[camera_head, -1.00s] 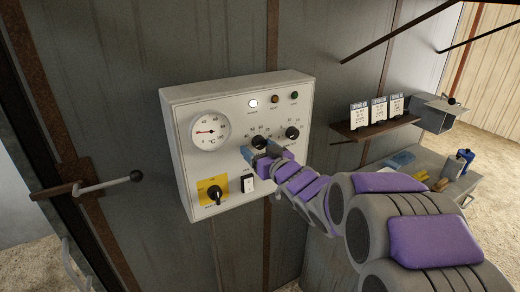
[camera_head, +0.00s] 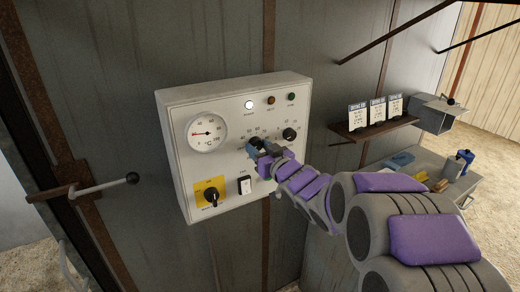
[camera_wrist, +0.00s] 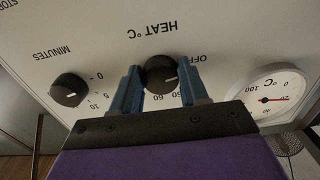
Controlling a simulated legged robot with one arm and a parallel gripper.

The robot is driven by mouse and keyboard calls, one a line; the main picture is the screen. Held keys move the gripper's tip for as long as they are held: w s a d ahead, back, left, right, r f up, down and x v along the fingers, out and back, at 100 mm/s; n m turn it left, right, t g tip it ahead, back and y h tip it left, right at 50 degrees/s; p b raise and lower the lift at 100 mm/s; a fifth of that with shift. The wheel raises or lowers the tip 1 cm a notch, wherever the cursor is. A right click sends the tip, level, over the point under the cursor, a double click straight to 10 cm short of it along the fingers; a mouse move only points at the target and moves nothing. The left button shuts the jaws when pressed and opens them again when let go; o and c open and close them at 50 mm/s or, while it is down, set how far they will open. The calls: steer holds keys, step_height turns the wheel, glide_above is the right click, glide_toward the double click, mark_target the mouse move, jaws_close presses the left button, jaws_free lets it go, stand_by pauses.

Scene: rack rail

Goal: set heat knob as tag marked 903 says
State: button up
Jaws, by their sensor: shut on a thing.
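The heat knob (camera_wrist: 160,75) is round and black with a white mark, below upside-down lettering HEAT °C in the wrist view. Its mark points right in that view, on the side of OFF; the exact setting is unclear. My gripper (camera_wrist: 159,72) is shut on it, one blue finger on each side. In the head view my gripper (camera_head: 261,149) is at the middle of the white control panel (camera_head: 179,150) and partly hides the knob. Three white tags (camera_head: 377,111) stand on a shelf at the right. Their print is too small to read, so I cannot tell which is 903.
The minutes knob (camera_wrist: 68,90) sits close beside my gripper. The panel also has a dial gauge (camera_head: 207,132), a rocker switch (camera_head: 245,185) and a black selector on a yellow plate (camera_head: 202,186). A lever (camera_head: 108,184) projects at the left. A bench (camera_head: 445,190) stands at the right.

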steer(key=shift+s, duration=0.1)
steer(key=shift+c, duration=0.5)
steer(key=shift+r+m+p, duration=0.1)
steer(key=shift+m+p, duration=0.2)
steer(key=shift+p, duration=0.4)
steer(key=m+p, duration=0.2)
steer(key=p, duration=0.3)
steer(key=shift+r+m, duration=0.2)
steer(key=shift+m, duration=0.2)
steer(key=m+p, duration=0.4)
steer(key=p, duration=0.1)
steer(key=shift+m, duration=0.3)
steer(key=m+p, duration=0.2)
steer(key=m, duration=0.1)
steer(key=shift+s+f, duration=0.1)
steer(key=m, duration=0.4)
steer(key=shift+f+m, duration=0.15)
steer(key=shift+m, duration=0.15)
steer(key=shift+f, duration=0.1)
